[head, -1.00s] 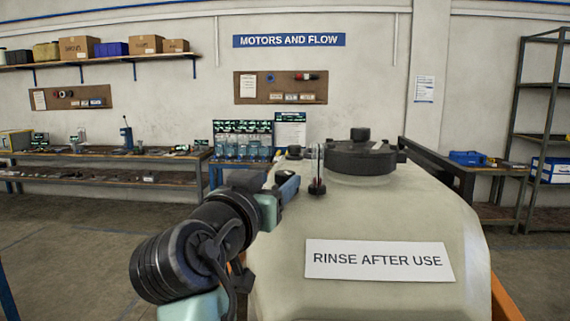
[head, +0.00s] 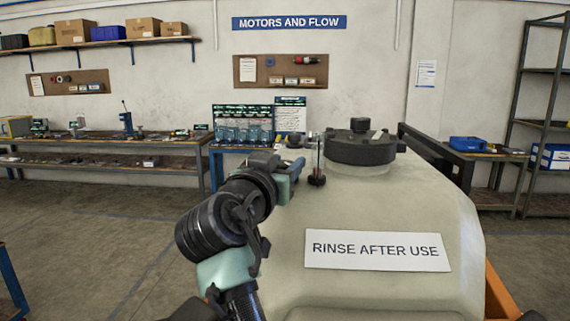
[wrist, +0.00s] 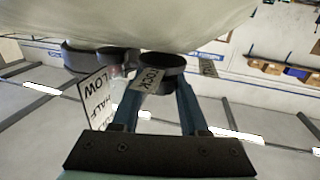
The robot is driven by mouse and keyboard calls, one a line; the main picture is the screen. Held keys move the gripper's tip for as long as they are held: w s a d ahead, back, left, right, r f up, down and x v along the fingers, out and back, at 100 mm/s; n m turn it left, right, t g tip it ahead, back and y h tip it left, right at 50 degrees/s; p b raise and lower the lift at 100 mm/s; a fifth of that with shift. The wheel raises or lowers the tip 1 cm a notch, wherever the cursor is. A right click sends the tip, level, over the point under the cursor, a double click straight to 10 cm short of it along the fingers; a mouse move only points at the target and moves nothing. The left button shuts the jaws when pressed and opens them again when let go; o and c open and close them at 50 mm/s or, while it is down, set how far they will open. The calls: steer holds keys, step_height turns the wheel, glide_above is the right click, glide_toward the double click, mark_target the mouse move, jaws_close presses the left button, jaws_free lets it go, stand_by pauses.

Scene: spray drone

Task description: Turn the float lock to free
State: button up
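The float lock shows in the wrist view as a dark round knob (wrist: 162,64) under the pale tank, with a LOCK label (wrist: 149,80) beside it. In the head view my gripper (head: 291,168) is at the tank's upper left edge and the knob is hidden or unclear there.
The pale tank (head: 400,205) with a lid (head: 361,146) fills the right foreground. A thin upright tube with a dark red base (head: 317,179) stands close right of my gripper. A LOW/HALF level card (wrist: 97,99) hangs left of the knob.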

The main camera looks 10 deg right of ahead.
jaws_close()
steer(key=shift+n+y, duration=0.3)
steer(key=shift+y, duration=0.2)
steer(key=n+t+y+p, duration=0.1)
steer(key=n+y, duration=0.1)
steer(key=y, duration=0.1)
steer(key=shift+d+n+y+p, duration=0.1)
steer(key=shift+n+y+p, duration=0.2)
steer(key=shift+y, duration=0.1)
steer(key=shift+n+t+y+p, duration=0.3)
steer(key=shift+n+y, duration=0.5)
steer(key=shift+y, duration=0.5)
steer(key=o, duration=0.8)
jaws_free()
steer(key=shift+s, duration=0.1)
